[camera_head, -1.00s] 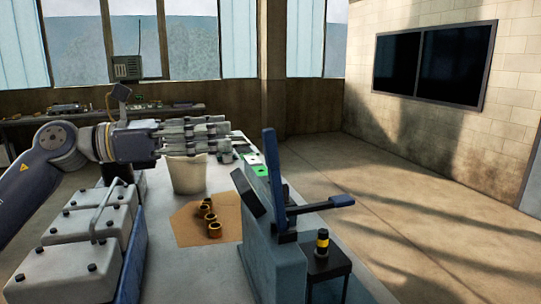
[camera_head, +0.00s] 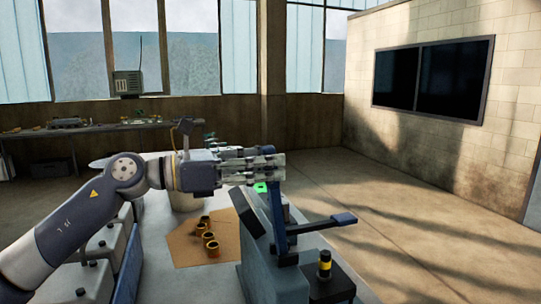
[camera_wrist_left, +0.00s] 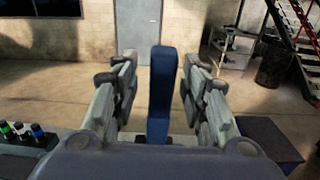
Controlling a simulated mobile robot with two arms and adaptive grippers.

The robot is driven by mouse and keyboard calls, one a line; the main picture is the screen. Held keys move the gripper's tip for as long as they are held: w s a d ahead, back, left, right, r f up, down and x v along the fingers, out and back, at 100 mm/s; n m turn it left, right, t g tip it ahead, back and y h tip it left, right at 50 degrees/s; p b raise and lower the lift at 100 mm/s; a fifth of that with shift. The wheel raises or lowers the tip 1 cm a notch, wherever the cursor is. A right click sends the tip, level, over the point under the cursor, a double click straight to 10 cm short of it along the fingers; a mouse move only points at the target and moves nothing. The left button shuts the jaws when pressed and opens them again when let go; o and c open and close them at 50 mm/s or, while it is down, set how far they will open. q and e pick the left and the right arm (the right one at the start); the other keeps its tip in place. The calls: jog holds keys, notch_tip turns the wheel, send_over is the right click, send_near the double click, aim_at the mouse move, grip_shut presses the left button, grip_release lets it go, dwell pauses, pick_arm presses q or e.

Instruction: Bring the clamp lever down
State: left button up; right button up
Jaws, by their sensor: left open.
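The blue clamp fixture (camera_head: 265,262) stands on the right part of the bench. Its upright blue lever (camera_head: 277,208) rises from it, and its top is hidden behind my left gripper in the head view. My left gripper (camera_head: 272,167) is open at the lever's upper end. In the left wrist view the lever (camera_wrist_left: 161,95) stands upright between the two open fingers, with a gap visible on each side. My right gripper is not in view.
Several brass rings (camera_head: 209,236) lie on a brown sheet (camera_head: 187,250) left of the fixture. A pale bucket (camera_head: 187,200) stands behind them, partly hidden by my arm. A black-and-yellow cylinder (camera_head: 324,265) stands on a dark stand at right. Open floor lies further right.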

pick_arm(q)
jog(key=shift+d+r, duration=0.1)
jog(key=shift+d, duration=0.5)
jog(key=shift+w, duration=0.1)
